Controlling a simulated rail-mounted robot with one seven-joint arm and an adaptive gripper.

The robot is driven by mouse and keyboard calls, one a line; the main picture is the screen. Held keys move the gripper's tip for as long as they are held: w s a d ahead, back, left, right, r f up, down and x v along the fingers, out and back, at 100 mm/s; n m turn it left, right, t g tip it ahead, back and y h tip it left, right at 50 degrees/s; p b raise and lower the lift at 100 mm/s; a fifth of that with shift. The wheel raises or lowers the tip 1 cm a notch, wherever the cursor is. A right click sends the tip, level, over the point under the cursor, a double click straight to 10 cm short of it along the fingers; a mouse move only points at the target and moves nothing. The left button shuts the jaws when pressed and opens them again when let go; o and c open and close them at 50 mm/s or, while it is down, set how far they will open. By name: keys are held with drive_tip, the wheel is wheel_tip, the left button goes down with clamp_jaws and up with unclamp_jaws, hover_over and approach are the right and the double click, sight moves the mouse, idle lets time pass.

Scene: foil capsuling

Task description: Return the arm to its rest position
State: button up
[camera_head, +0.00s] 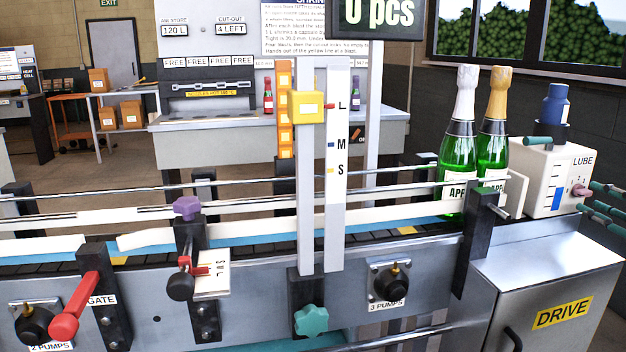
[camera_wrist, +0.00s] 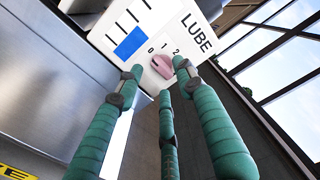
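My gripper (camera_head: 590,200), with three green padded fingers, is at the right edge of the head view. In the wrist view my gripper (camera_wrist: 160,82) has its fingertips spread apart, with nothing held between them. The pink knob (camera_head: 580,190) of the white LUBE box (camera_head: 548,178) is just beyond the fingertips. In the wrist view the knob (camera_wrist: 162,66) shows between the two upper fingertips, beside the dial marks 0, 1 and 2. I cannot tell whether a fingertip touches it. Most of my arm is out of view.
Two green bottles (camera_head: 459,150) with white and gold tops stand left of the LUBE box, by the conveyor rails (camera_head: 390,191). The steel DRIVE cabinet (camera_head: 545,290) is below. A window (camera_wrist: 285,65) and dark wall lie to the right, with open space before them.

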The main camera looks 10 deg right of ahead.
drive_tip(key=s, duration=0.9)
drive_tip(key=w, duration=1.2)
drive_tip(key=shift+r, duration=0.15)
drive_tip(key=m+p, duration=0.2)
drive_tip(key=shift+s+r+p, duration=0.15)
drive_tip(key=shift+r+p, duration=0.15)
drive_tip(key=shift+s+a+r+m+p, duration=0.1)
drive_tip(key=shift+m+p, duration=0.6)
drive_tip(key=shift+m, duration=0.2)
drive_tip(key=m+p, duration=0.5)
drive_tip(key=shift+p, duration=0.3)
drive_tip(key=m+p, duration=0.6)
drive_tip(key=p, duration=0.2)
drive_tip(key=shift+a+r, duration=0.1)
drive_tip(key=shift+a, duration=0.05)
drive_tip(key=m+p, duration=0.3)
drive_tip(key=shift+f, duration=0.2)
drive_tip(key=shift+f, duration=0.1)
